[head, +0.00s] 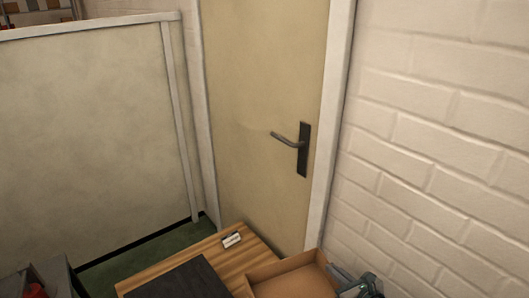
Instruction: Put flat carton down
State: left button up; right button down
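The flat carton (292,279), a shallow open brown cardboard tray, shows at the bottom, right of centre. It overlaps the right side of the wooden table top (198,258), and its near part is cut off by the picture's edge. I cannot tell whether its underside touches the table. My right gripper (344,278) is at the carton's right wall, with its fingers at the rim, and appears shut on that wall. The fingertips are small and partly hidden. My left gripper is not in view.
A dark mat (180,281) and a small white label-like item (231,240) lie on the table. A closed door (262,120) with a dark handle (303,150) stands behind. A white brick wall (440,150) is close on the right. A pale partition (90,140) stands left.

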jog(key=s+r+n+g+y, duration=0.2)
jog(key=s+r+n+y, duration=0.15)
jog(key=r, duration=1.15)
jog(key=s+a+r+n+g+y, duration=0.1)
jog(key=s+r+n+g+y, duration=0.1)
jog(key=s+r, duration=0.5)
jog(key=s+n, duration=0.1)
jog(key=s, duration=0.2)
jog(key=shift+s+r+g+y, duration=0.25)
jog(key=shift+s+g+y, duration=0.05)
jog(key=shift+y, duration=0.05)
jog(key=shift+w+r, duration=0.1)
jog(key=shift+w, duration=0.05)
